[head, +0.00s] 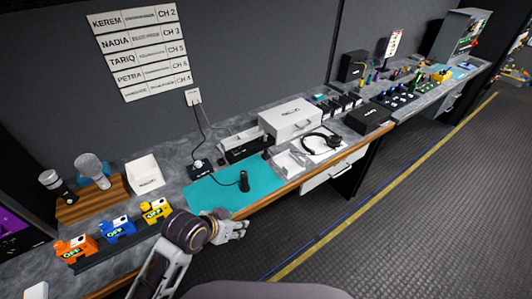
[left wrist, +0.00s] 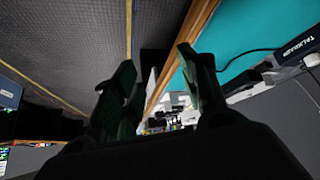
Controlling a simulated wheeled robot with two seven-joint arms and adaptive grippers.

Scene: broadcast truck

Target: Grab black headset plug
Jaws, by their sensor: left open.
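A black upright cylinder (head: 244,182) with a thin cable stands on the teal mat (head: 270,179); it may be the headset plug, but I cannot tell for sure. A black headset (head: 315,142) lies on a white surface to the right of the mat. My left gripper (head: 238,229) is open and empty, just off the table's front edge, nearer to me than the cylinder. In the left wrist view its two fingers (left wrist: 157,72) are spread, with the teal mat (left wrist: 245,30) and a black cable (left wrist: 245,54) at right. My right gripper is not in view.
Orange, blue and yellow boxes (head: 117,229) marked OFF stand to the left of the mat. A small black unit (head: 200,167) with a cord to the wall and a white case (head: 291,118) stand behind. The floor (head: 400,220) in front is clear.

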